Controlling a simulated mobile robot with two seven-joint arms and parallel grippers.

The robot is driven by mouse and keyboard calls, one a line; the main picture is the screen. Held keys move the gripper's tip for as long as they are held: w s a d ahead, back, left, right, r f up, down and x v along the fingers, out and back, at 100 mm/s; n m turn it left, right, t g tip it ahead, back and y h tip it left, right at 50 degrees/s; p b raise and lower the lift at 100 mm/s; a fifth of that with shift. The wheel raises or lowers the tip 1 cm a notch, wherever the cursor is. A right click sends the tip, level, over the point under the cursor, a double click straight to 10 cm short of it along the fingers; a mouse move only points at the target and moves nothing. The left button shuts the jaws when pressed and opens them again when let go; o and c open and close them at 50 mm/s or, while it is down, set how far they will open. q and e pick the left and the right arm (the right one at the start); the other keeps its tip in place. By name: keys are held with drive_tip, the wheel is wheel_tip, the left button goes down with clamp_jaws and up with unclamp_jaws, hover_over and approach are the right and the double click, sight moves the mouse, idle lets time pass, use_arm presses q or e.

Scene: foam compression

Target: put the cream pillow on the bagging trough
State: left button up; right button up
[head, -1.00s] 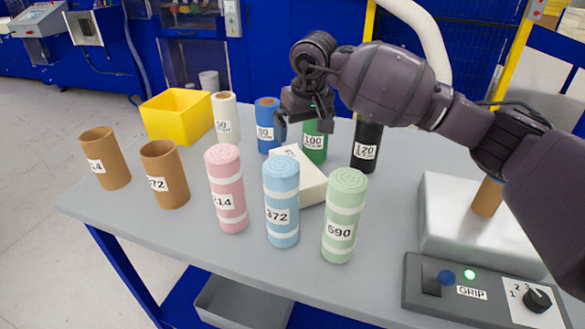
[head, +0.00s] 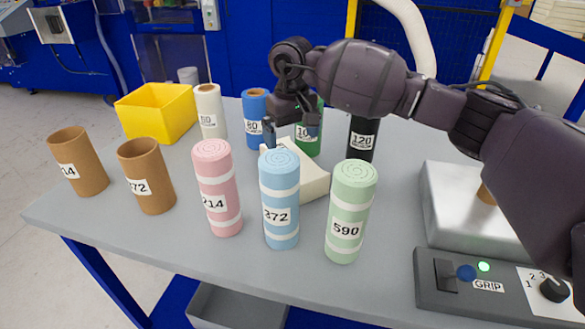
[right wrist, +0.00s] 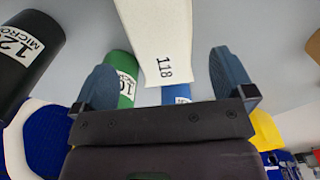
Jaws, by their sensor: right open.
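The cream pillow (head: 312,178) is a pale block lying on the grey table behind the blue 372 roll, which hides part of it. In the right wrist view the pillow (right wrist: 157,35) carries the mark 118 and its near end points between the fingers. My right gripper (head: 290,130) is open above the pillow's far end, and its open fingers also show in the right wrist view (right wrist: 162,80). Nothing is held. My left gripper is not in view. I cannot make out a thing that is clearly the bagging trough.
Pink (head: 217,190), blue (head: 280,185) and green (head: 350,215) rolls stand in front of the pillow. Film rolls stand behind it, including a black one (head: 362,138). Cardboard tubes (head: 147,180) and a yellow bin (head: 157,112) are left. A metal box (head: 470,215) and GRIP panel (head: 440,290) are right.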

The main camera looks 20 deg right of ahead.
wheel_tip(320, 180, down, 5)
drive_tip(key=shift+d+f, duration=0.1)
idle(0.3)
drive_tip(key=c, duration=0.6)
